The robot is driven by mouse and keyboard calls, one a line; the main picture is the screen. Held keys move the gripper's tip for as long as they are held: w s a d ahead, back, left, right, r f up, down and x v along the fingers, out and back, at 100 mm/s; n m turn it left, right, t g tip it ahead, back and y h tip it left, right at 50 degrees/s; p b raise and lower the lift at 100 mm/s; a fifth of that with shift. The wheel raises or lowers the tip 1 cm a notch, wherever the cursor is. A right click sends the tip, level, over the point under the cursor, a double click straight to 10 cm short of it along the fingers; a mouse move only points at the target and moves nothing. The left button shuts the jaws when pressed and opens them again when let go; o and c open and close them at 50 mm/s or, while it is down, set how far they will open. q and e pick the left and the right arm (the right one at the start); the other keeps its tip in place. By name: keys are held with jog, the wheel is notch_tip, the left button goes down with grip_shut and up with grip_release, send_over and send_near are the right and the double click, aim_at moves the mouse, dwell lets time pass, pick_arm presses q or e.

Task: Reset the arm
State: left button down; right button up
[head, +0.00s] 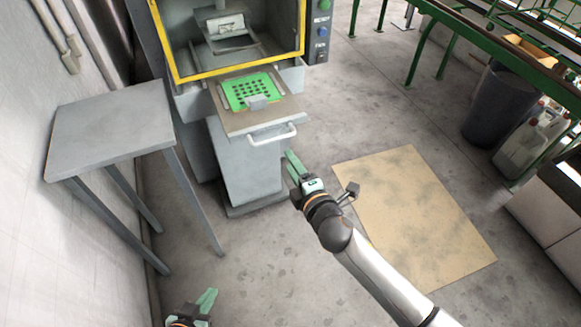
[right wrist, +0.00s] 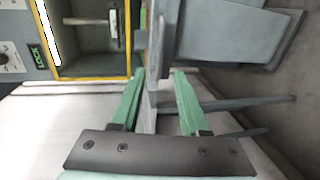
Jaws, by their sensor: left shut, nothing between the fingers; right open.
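My right gripper (head: 291,157) is in front of the machine's pulled-out tray (head: 235,118), close to its white handle (head: 272,137). In the right wrist view my right gripper (right wrist: 158,76) has its two green fingers spread apart with nothing held between them. My left gripper (head: 208,298) is at the bottom edge of the head view, low on the left. Its green fingers are together and hold nothing; most of the left arm is out of view. On the tray lie a green perforated plate (head: 240,88) and a small grey block (head: 257,102).
A yellow-framed machine (head: 240,68) stands open behind the tray. A bare grey table (head: 110,130) stands at left by the wall. A tan mat (head: 430,205) lies on the floor at right. A dark bin (head: 497,105) and white canisters (head: 525,145) stand far right.

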jog(key=shift+s, duration=0.25)
dwell(0.4)
jog(key=s+d+f+m+g, duration=0.2)
jog(key=s+d+f+m, duration=0.2)
jog(key=s, duration=0.4)
jog(key=s+d+f+m+g+h, duration=0.1)
jog(key=s+d+f+m, duration=0.3)
jog(key=s+f+m, duration=0.3)
jog(key=s+d+f+m+g+h, duration=0.1)
jog(key=s+d+f+m, duration=0.3)
jog(key=s+m, duration=0.4)
jog(key=shift+s+d+f+m+g, duration=0.35)
jog(key=shift+s+f+g, duration=0.1)
jog(key=shift+f+g, duration=0.3)
jog(key=shift+r, duration=0.1)
dwell(1.1)
